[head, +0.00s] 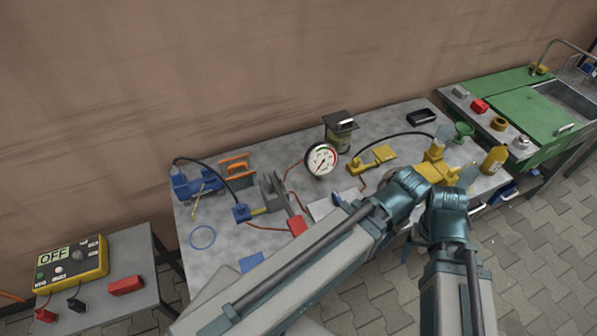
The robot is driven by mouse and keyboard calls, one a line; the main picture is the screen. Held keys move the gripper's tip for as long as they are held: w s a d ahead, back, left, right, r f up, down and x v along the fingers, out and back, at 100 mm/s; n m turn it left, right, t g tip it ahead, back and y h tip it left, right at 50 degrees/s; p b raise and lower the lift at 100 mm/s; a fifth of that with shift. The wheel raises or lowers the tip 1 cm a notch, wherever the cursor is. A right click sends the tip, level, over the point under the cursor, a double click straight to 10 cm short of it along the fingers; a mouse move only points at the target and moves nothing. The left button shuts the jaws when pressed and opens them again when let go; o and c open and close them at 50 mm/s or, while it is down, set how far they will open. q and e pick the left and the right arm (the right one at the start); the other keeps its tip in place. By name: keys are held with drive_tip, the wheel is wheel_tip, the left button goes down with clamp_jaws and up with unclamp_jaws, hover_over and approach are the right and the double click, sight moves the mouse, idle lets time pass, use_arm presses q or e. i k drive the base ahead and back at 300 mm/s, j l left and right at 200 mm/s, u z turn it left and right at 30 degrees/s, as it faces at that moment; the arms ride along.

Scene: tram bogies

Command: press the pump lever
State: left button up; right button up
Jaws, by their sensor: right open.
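A yellow pump (434,168) stands at the right end of the grey workbench (228,262), with a black hose (400,135) running to a yellow cylinder (360,166). A blue pump (184,187) stands at the left end, with a thin yellow bar beside it and a black hose to a blue cylinder (242,212). I cannot clearly make out a lever on the yellow pump. My right gripper (456,156) is open and empty at the yellow pump; I cannot tell whether it touches. My arm links hide part of the pump's near side. My left gripper is not visible.
A round gauge (322,159) and a dark-topped container (341,132) stand mid-bench. A control box (70,268) reading OFF sits on the left table. A green sink unit (528,128) is at right.

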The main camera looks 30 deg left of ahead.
sight(297, 225)
drive_tip(key=k+l+u, duration=0.1)
drive_tip(key=u, duration=0.25)
drive_tip(key=k+l+u, duration=0.1)
drive_tip(key=u, duration=0.2)
drive_tip(key=k+u, duration=0.1)
drive_tip(key=u, duration=0.25)
drive_tip(key=i+u, duration=0.25)
drive_tip(key=i, duration=0.15)
